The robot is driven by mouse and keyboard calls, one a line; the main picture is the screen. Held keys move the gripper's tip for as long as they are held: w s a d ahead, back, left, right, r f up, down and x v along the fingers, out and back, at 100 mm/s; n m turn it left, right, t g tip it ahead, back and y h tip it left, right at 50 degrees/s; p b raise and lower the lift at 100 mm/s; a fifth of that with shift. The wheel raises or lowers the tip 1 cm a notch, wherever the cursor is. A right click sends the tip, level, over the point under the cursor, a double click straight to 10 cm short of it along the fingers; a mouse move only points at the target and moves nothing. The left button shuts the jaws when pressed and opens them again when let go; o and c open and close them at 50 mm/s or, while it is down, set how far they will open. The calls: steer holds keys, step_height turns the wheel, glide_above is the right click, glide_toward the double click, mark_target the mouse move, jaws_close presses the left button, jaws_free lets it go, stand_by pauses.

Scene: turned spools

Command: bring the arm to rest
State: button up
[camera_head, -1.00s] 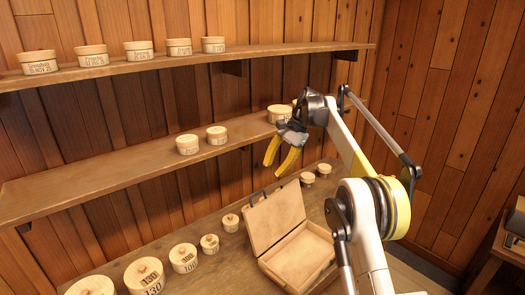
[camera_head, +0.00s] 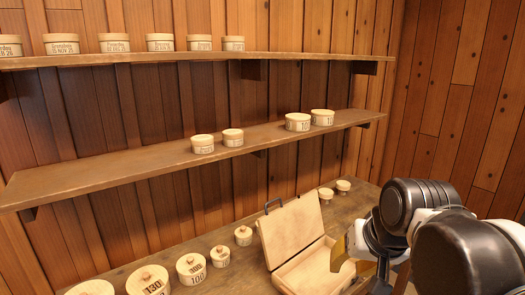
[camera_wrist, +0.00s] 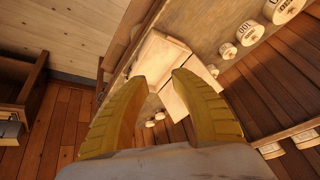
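My gripper (camera_wrist: 160,80) shows in the wrist view with its two yellow fingers spread apart and nothing between them. In the head view, my gripper (camera_head: 345,256) is at the lower right, partly hidden by my arm. One yellow finger shows in front of the right side of the open wooden box (camera_head: 293,232). The fingers appear apart from the box, in the air. The wrist view looks down on the box (camera_wrist: 172,84) beyond the fingertips.
Round lidded wooden containers (camera_head: 191,267) stand in a row on the bench (camera_head: 225,278) left of the box. Several stand on the middle shelf (camera_head: 110,170) and upper shelf (camera_head: 290,56). A dark piece of furniture (camera_wrist: 18,105) stands at the wrist view's left.

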steer(key=s+d+f+n+t+b, duration=0.1)
steer(key=s+f, duration=0.7)
steer(key=f, duration=0.1)
steer(key=shift+d+f+n+h, duration=0.25)
steer(key=shift+d+n+h, duration=0.05)
steer(key=shift+n+h, duration=0.1)
stand_by(0.5)
